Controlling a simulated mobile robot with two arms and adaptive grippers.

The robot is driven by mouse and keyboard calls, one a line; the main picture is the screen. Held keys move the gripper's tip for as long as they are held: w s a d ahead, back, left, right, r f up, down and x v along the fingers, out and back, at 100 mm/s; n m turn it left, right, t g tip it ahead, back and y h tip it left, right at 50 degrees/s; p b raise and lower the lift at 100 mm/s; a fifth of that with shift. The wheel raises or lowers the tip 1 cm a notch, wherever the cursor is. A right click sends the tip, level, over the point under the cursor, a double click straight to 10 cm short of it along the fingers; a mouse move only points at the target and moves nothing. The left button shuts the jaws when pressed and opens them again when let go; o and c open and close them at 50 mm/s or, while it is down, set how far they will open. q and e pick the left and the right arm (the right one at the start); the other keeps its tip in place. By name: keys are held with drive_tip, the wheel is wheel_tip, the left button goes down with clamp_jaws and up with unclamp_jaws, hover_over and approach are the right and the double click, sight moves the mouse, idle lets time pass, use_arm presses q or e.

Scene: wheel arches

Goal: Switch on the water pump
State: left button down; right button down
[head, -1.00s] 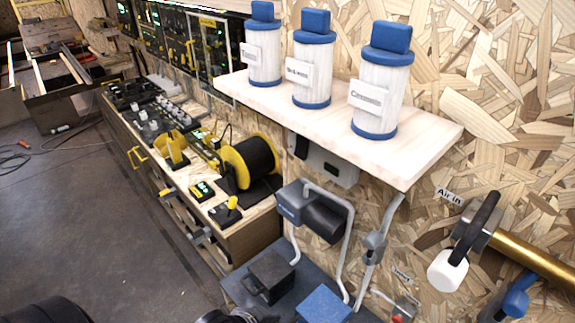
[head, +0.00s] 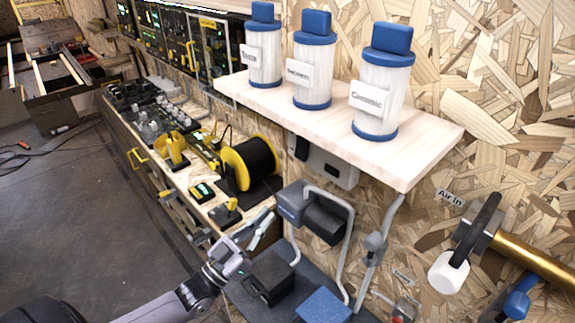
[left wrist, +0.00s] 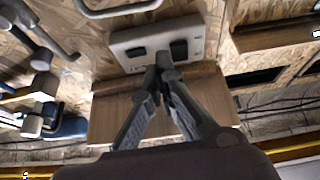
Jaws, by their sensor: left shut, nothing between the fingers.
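A light grey wall box (head: 325,163) is mounted under the shelf. In the left wrist view the box (left wrist: 122,48) carries two dark switch-like parts (left wrist: 179,50). A grey and black motor-like unit with pale pipes (head: 322,222), perhaps the pump, stands below it. My left gripper (head: 266,222) is shut and empty, in front of and left of this unit. In the left wrist view its fingertips (left wrist: 165,64) meet and overlap the box's edge between the two dark parts; I cannot tell that they touch. My right gripper is out of view.
A wooden shelf (head: 430,160) with three white and blue canisters juts out above. A workbench holds a yellow cable reel (head: 248,165). A brass pipe with a valve (head: 530,255) is at right.

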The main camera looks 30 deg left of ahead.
use_arm(q)
drive_tip(key=a+r, duration=0.1)
drive_tip(key=s+a+r+t, duration=0.1)
drive_tip(key=a+r+t, duration=0.1)
drive_tip(key=shift+s+a+r+h, duration=0.25)
drive_tip(key=shift+a+r+h, duration=0.05)
drive_tip(key=shift+h, duration=0.1)
drive_tip(key=p, duration=0.4)
approach(302, 146)
wheel_tip(302, 146, up, 3)
drive_tip(key=w, duration=0.2)
drive_tip(key=w+d+p, duration=0.1)
drive_tip(key=shift+w+f, duration=0.25)
drive_tip(key=shift+w, duration=0.1)
